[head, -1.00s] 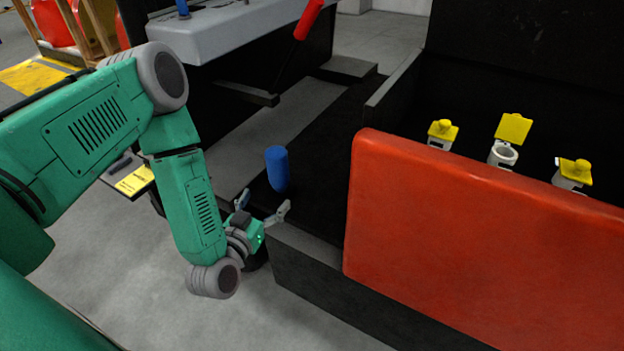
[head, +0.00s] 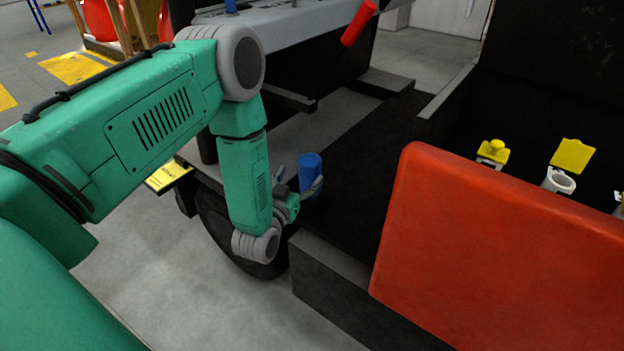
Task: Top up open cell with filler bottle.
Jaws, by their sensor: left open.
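The blue filler bottle (head: 310,172) stands upright on the dark floor of the vehicle. My left gripper (head: 300,182) is open, with its fingers at the bottle, one on the near right side and the other to its left. I cannot tell whether either finger touches it. The open cell (head: 560,182) is a white neck with its yellow lid (head: 573,155) flipped up, at the right behind the red panel. A cell with a closed yellow cap (head: 493,150) stands left of it. My right gripper is not in view.
The large red panel (head: 500,260) stands between the bottle and the cells. A black ledge (head: 345,290) runs along the vehicle's near edge. A red-handled lever (head: 359,23) rises behind the bottle, near a grey console (head: 290,28). The walkway around the bottle is clear.

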